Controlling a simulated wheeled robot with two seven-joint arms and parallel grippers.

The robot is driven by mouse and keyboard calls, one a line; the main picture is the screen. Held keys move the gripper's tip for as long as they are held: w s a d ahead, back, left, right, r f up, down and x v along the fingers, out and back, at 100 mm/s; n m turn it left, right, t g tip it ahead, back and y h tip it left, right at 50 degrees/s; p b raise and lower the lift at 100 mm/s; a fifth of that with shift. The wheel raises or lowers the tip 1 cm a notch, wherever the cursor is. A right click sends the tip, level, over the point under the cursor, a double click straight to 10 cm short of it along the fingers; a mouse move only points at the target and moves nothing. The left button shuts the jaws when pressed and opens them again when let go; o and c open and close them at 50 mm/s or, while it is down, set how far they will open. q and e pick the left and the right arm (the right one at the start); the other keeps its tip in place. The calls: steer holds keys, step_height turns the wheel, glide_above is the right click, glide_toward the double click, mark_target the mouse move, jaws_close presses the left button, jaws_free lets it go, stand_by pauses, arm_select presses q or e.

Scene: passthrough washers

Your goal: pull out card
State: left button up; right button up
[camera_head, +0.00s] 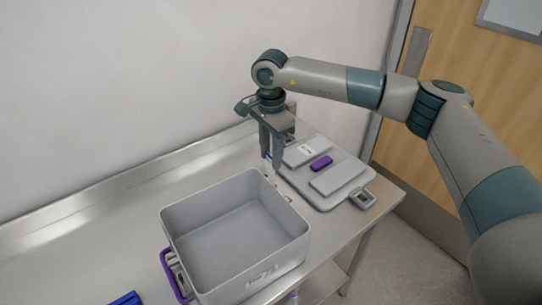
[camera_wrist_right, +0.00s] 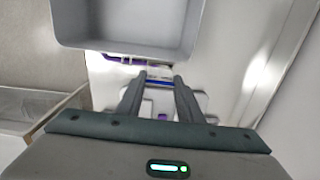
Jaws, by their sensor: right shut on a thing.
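My right gripper (camera_head: 271,163) points down at the left edge of the grey lid, just behind the open box. In the wrist view, my right gripper (camera_wrist_right: 158,82) has its fingers on either side of a small white and blue card (camera_wrist_right: 159,77), and is shut on it. In the head view the card is mostly hidden by the fingers; only a bit of blue shows beside them. The grey lid (camera_head: 352,185) lies flat on the table, with a purple handle (camera_head: 321,163) in its middle. My left gripper is not in view.
An open, empty grey box (camera_head: 235,235) with a purple-edged latch (camera_head: 176,275) stands at the front of the metal table (camera_head: 95,235). A blue object (camera_head: 126,298) lies at the bottom edge. The wall is close behind; the table's left side is clear.

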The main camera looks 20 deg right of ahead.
steer(key=shift+r, duration=1)
